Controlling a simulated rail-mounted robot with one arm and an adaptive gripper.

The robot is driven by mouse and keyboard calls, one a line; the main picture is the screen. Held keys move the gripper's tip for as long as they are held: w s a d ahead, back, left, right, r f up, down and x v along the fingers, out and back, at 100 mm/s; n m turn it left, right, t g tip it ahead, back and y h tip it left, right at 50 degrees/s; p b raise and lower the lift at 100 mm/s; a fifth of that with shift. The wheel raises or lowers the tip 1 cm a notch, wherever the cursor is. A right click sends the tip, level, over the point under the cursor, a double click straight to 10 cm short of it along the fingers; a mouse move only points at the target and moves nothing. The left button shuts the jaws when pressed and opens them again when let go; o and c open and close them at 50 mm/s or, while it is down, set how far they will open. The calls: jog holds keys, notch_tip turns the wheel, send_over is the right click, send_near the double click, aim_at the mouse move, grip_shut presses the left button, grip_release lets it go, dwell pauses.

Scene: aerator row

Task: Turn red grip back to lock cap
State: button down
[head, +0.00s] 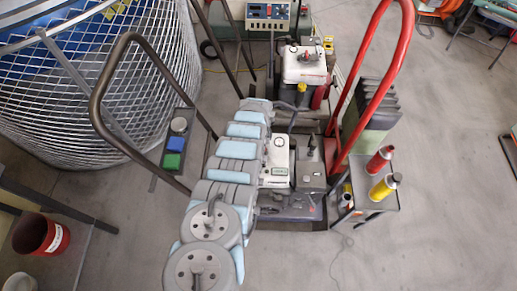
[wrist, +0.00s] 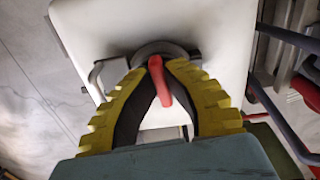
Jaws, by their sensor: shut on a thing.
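In the wrist view my gripper (wrist: 157,72) has its yellow ribbed fingers closed around a short red grip (wrist: 162,88). The grip's lower end shows between the dark inner pads. Behind the fingertips is a dark grey round cap (wrist: 150,48) on a white tank (wrist: 205,25); the fingertips hide part of it. In the head view the white tank (head: 304,66) stands on the rear machine, and my yellow gripper (head: 301,89) is at its front. The grip and the cap's details are too small or hidden to tell there.
A red tubular handle (head: 373,75) rises right of the machines. A nearer white engine (head: 277,155) sits below my arm. A side stand (head: 375,200) holds red and yellow cans.

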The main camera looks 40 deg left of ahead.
jog(key=shift+m, duration=0.6)
jog(key=c, duration=1.1)
grip_release()
jog(key=shift+w+r, duration=0.1)
jog(key=shift+r, duration=0.05)
jog(key=shift+w+r, duration=0.1)
jog(key=shift+r, duration=0.7)
jog(key=shift+s+r, duration=0.2)
jog(key=shift+r, duration=0.5)
jog(key=shift+w+r, duration=0.15)
jog(key=shift+r, duration=4.2)
